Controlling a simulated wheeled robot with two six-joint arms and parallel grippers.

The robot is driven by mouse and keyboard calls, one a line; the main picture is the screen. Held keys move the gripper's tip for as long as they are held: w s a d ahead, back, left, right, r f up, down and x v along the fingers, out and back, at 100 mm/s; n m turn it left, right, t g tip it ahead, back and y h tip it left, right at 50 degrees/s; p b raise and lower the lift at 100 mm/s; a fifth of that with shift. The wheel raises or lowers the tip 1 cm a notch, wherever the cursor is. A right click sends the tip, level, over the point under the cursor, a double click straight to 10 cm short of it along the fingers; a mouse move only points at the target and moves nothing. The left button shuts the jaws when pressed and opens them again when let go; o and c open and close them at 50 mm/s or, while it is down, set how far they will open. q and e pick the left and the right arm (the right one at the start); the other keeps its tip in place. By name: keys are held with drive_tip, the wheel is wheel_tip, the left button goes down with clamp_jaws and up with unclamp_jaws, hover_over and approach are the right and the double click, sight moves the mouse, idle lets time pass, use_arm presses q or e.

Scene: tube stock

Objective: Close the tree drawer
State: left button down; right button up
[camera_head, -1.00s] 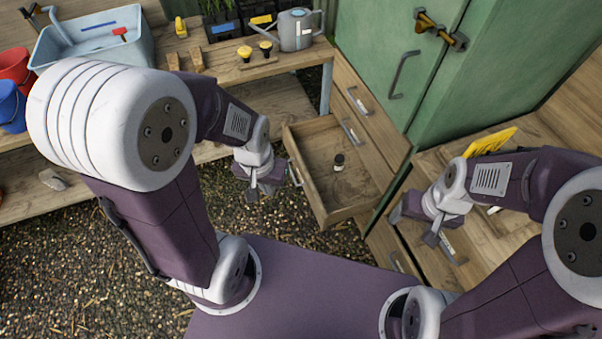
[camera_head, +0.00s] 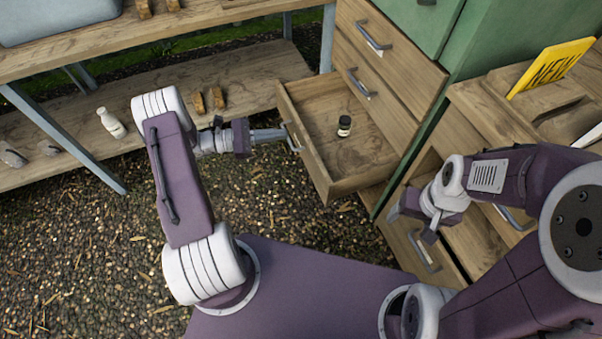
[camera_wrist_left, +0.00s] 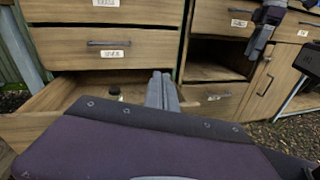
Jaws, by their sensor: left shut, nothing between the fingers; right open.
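A wooden drawer (camera_head: 365,178) stands pulled out below two shut drawers, with a small dark bottle (camera_head: 344,126) inside. Its front panel faces left and carries a grey handle (camera_head: 294,138). My left gripper (camera_head: 284,134) is shut and empty, its tips by that handle; I cannot tell whether they touch. In the left wrist view its closed fingers (camera_wrist_left: 162,80) point toward the drawers, with part of the open drawer (camera_wrist_left: 62,92) and the bottle (camera_wrist_left: 115,92) to their left. The open drawer's label is not visible. My right gripper (camera_head: 415,222) is open, in front of the right-hand cabinet.
A yellow sign (camera_head: 552,66) stands on the bench at right. A wooden workbench (camera_head: 200,35) with a lower shelf runs along the left; a white bottle (camera_head: 111,123) stands on the shelf. Gravel ground is free at left.

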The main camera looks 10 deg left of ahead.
use_arm(q)
drive_tip(key=s+a+f+n+t+y+b, duration=0.1)
drive_tip(key=s+a+f+n+t+b, duration=0.15)
drive_tip(key=f, duration=0.45)
drive_tip(key=s+a+f+n+t+b, duration=0.1)
drive_tip(key=a+f+n+b, duration=0.15)
drive_tip(key=f, duration=0.45)
drive_tip(key=b, duration=0.3)
approach(310, 150)
drive_tip(key=shift+m, duration=0.4)
drive_tip(key=x, duration=0.5)
drive_tip(key=shift+w+d+f, duration=0.1)
drive_tip(key=shift+w+d, duration=0.15)
drive_tip(key=shift+d, duration=0.05)
drive_tip(key=shift+w+d, duration=0.3)
drive_tip(key=shift+d, duration=0.1)
use_arm(e)
wheel_tip(310, 150, down, 11)
drive_tip(key=shift+f, duration=0.15)
use_arm(q)
drive_tip(key=shift+d, duration=0.1)
use_arm(e)
drive_tip(key=shift+d, duration=0.1)
